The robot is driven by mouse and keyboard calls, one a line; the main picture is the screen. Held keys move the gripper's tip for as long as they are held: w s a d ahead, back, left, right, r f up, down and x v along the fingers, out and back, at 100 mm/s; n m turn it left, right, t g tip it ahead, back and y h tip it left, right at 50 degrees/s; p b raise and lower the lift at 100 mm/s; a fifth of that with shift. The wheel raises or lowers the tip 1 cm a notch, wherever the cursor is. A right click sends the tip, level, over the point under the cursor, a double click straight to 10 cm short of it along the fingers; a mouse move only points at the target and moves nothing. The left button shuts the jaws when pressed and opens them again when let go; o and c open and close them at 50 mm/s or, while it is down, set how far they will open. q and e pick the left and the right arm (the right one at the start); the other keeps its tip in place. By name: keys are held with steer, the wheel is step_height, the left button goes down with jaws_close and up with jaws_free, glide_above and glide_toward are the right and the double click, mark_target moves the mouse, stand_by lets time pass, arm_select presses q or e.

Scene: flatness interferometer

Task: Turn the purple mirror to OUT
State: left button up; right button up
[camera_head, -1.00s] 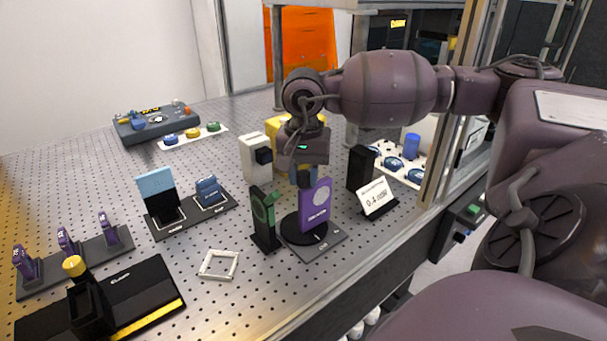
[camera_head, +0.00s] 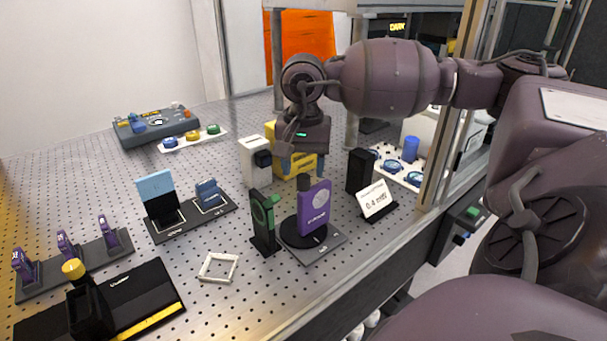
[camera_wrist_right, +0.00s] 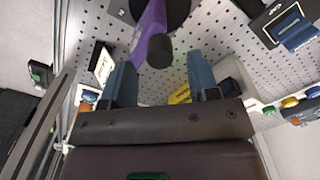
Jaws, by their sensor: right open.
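The purple mirror (camera_head: 315,208) stands upright on a round black turntable (camera_head: 290,236) set on a grey base plate. A dark knob (camera_head: 304,184) rises at its top left edge. My right gripper (camera_head: 303,166) is open and empty, just above and behind the mirror, its blue fingers apart. In the right wrist view, the purple mirror (camera_wrist_right: 150,28) is seen from above, with the dark knob (camera_wrist_right: 160,50) just beyond and between the open fingertips of the gripper (camera_wrist_right: 162,68). The base label is too small to read. My left gripper is not in view.
A green-and-black holder (camera_head: 264,222) stands close left of the mirror. A black block (camera_head: 360,171) and a white readout card (camera_head: 375,199) stand to the right. A white box (camera_head: 254,160) and a yellow part (camera_head: 296,162) are behind. A white square frame (camera_head: 218,267) lies in front.

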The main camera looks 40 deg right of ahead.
step_height(320, 180, up, 7)
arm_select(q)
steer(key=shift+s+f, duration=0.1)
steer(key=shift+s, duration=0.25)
arm_select(e)
steer(key=shift+r, duration=0.5)
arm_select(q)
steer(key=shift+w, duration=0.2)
